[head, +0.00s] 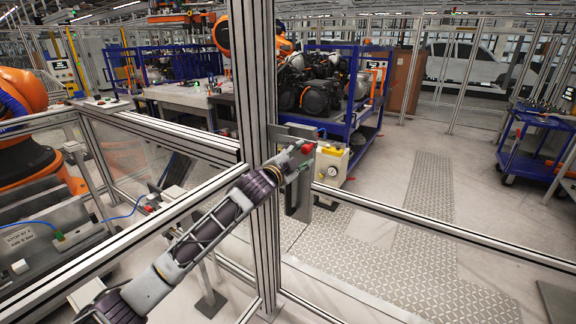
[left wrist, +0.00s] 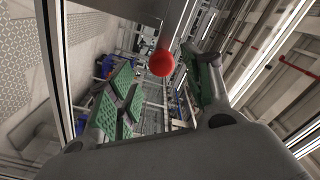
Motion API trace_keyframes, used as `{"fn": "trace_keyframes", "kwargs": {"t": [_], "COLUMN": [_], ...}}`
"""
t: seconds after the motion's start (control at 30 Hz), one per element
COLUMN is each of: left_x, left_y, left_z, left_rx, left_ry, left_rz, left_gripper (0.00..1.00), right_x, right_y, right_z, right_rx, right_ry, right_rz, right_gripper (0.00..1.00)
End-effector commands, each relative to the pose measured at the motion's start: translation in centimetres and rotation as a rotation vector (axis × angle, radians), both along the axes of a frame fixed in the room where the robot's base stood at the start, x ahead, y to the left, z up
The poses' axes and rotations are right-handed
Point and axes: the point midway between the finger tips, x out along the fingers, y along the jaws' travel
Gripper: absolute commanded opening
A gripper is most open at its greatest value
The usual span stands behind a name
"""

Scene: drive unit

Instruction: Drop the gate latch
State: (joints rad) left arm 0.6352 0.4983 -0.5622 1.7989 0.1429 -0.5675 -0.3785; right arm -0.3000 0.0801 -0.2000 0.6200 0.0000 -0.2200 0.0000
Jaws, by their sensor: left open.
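The gate latch (head: 288,131) is a grey metal piece on the aluminium gate post, partly hidden behind my gripper. Its red ball knob (head: 307,148) shows at the right end of my gripper. In the left wrist view the red knob (left wrist: 161,62) sits at the end of a grey bar that comes down from the top. My left gripper (head: 297,161) reaches up from the lower left, in front of the post. Its green-padded fingers (left wrist: 163,82) are open, one on either side of the knob in the picture. I cannot tell whether they touch it.
The upright post (head: 263,90) and fence rails (head: 430,228) stand close around my arm. Behind are a blue cart (head: 352,125) with dark drive units, a yellow-topped box (head: 331,163) and another blue cart (head: 526,150). An orange robot (head: 25,150) stands left. The patterned floor at right is clear.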

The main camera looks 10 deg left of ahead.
Motion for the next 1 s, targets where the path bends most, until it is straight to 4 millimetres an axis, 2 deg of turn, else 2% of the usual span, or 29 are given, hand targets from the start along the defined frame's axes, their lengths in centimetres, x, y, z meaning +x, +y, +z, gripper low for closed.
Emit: {"fn": "trace_keyframes", "kwargs": {"t": [0.6, 1.0], "left_x": [-5.5, -6.5], "left_y": [2.1, 2.3], "left_z": [-0.1, 0.0], "left_rx": [0.001, 0.001], "left_ry": [0.000, 0.000], "left_rz": [0.001, -0.001], "left_gripper": [0.50, 0.50], "right_x": [0.0, 0.0], "right_y": [0.0, 0.0], "right_z": [0.0, 0.0], "right_rx": [0.000, 0.000], "right_ry": [0.000, 0.000], "right_rz": [0.000, 0.000], "right_gripper": [0.27, 0.27]}}
